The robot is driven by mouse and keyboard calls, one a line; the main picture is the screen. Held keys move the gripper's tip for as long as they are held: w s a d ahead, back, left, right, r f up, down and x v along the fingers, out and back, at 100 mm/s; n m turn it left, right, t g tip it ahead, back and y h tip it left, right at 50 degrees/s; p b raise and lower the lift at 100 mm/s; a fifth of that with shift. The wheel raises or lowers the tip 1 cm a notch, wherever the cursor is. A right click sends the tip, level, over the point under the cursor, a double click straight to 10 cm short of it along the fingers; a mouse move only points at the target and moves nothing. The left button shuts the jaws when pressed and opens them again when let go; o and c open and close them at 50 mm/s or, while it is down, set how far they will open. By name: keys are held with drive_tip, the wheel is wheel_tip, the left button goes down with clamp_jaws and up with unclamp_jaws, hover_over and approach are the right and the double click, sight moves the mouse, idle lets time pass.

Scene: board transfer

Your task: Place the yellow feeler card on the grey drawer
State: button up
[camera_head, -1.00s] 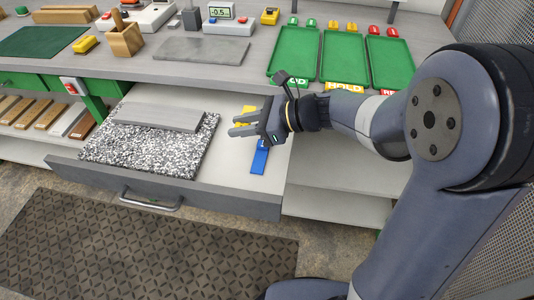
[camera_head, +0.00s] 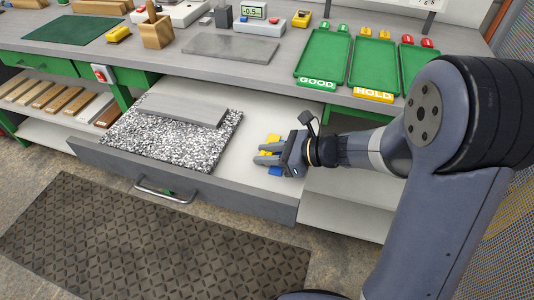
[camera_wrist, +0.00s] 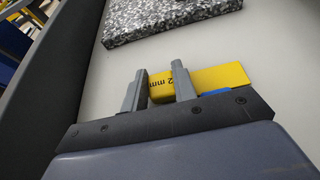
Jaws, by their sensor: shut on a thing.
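The yellow feeler card (camera_wrist: 222,77) is between the fingers of my gripper (camera_wrist: 159,80), with "2 mm" printed on the visible end; it sticks out past the right finger in the wrist view. In the head view the card (camera_head: 272,140) shows beside my gripper (camera_head: 262,155), over the right part of the open grey drawer (camera_head: 207,182). A blue card (camera_head: 275,171) lies under my gripper; a bit of it shows in the wrist view (camera_wrist: 216,92). I cannot tell whether the yellow card touches the drawer floor or the blue card.
A speckled granite slab (camera_head: 180,145) with a grey plate (camera_head: 183,110) on it fills the drawer's left part. Pale drawer floor is bare behind the card. The bench above holds green trays (camera_head: 322,57) labelled GOOD and HOLD, and a grey plate (camera_head: 231,47).

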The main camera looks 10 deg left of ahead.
drive_tip(key=shift+f, duration=0.2)
drive_tip(key=o, duration=0.9)
drive_tip(key=shift+o, duration=0.2)
drive_tip(key=shift+d+r, duration=0.15)
drive_tip(key=shift+r, duration=0.2)
drive_tip(key=p+v, duration=0.1)
drive_tip(key=v, duration=1)
drive_tip(key=shift+d+p, duration=0.35)
drive_tip(key=shift+p, duration=0.05)
